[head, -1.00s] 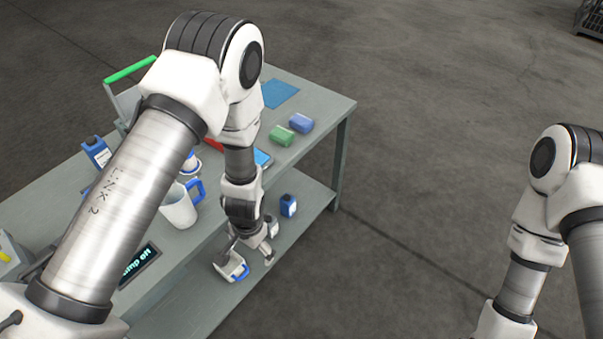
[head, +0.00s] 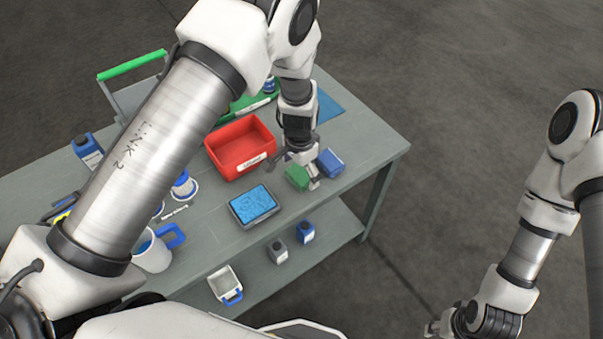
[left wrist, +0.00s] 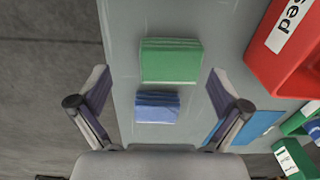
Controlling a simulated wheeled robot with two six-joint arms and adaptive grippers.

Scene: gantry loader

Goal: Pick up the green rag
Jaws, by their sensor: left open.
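The green rag (head: 297,177) is a folded block on the tabletop, near the table's right front edge. In the left wrist view the green rag (left wrist: 170,61) lies ahead of my gripper, with the blue rag (left wrist: 157,107) nearer to it. The blue rag (head: 330,162) is just right of the green one in the head view. My left gripper (head: 294,172) is over the rags. In the left wrist view my left gripper (left wrist: 160,106) is open and empty, its fingers either side of the rags. My right gripper (head: 437,327) is low at the right, its fingers too small to read.
A red bin (head: 241,146) stands left of the gripper, with a green bin (head: 246,103) behind it. A tray with blue contents (head: 254,205), a white jug (head: 152,252) and a blue mat (head: 327,107) are on the table. A lower shelf (head: 335,240) holds small bottles.

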